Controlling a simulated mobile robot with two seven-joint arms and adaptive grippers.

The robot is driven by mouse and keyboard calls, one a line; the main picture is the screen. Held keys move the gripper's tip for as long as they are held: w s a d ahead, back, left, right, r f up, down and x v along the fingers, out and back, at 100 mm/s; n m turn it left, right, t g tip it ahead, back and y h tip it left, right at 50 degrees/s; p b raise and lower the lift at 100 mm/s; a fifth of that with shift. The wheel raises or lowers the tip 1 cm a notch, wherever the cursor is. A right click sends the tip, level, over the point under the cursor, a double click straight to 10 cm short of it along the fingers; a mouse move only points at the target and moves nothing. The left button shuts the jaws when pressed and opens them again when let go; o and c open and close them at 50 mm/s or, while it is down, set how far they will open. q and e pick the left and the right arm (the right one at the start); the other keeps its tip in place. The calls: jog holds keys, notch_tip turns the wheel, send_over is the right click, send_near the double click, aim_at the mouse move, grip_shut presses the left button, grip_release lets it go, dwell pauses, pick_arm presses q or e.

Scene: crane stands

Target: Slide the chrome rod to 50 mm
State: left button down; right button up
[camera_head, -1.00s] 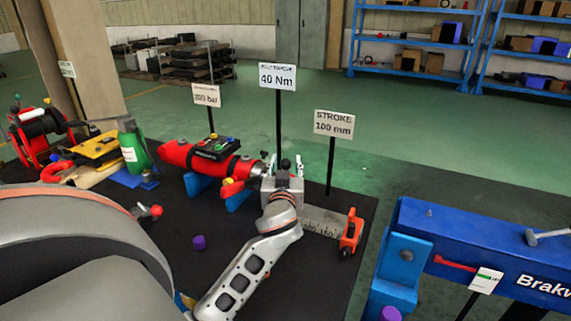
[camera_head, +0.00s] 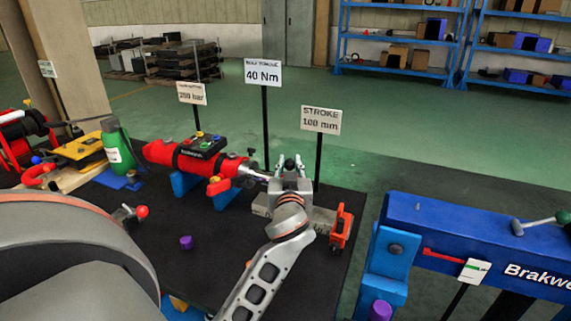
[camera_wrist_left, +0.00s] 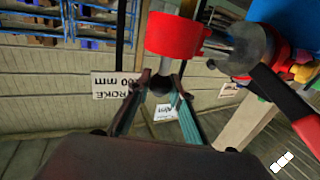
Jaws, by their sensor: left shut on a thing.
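The red hydraulic cylinder (camera_head: 195,162) lies on blue supports on the dark mat. A short length of the chrome rod (camera_head: 257,176) shows between its right end and my left gripper (camera_head: 290,166). That gripper is shut at the rod's outer end, over the pale scale (camera_head: 324,217), and hides part of both. In the left wrist view, the left gripper's fingers (camera_wrist_left: 162,88) close around a dark round knob (camera_wrist_left: 161,84) beside a red ring (camera_wrist_left: 175,36). How far the rod stands out on the scale is not readable. My right gripper is not in view.
An orange-red block (camera_head: 341,228) stands at the scale's right end. The STROKE 100 mm sign (camera_head: 320,120) and 40 Nm sign (camera_head: 263,75) stand behind. A blue Brakw-lettered frame (camera_head: 480,245) is at right. A purple cap (camera_head: 186,242) lies on the mat.

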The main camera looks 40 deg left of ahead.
pick_arm(q)
jog(key=c, duration=1.8)
grip_release()
jog(key=shift+d, duration=0.1)
jog(key=v, duration=0.7)
jog(key=shift+s+d, duration=0.15)
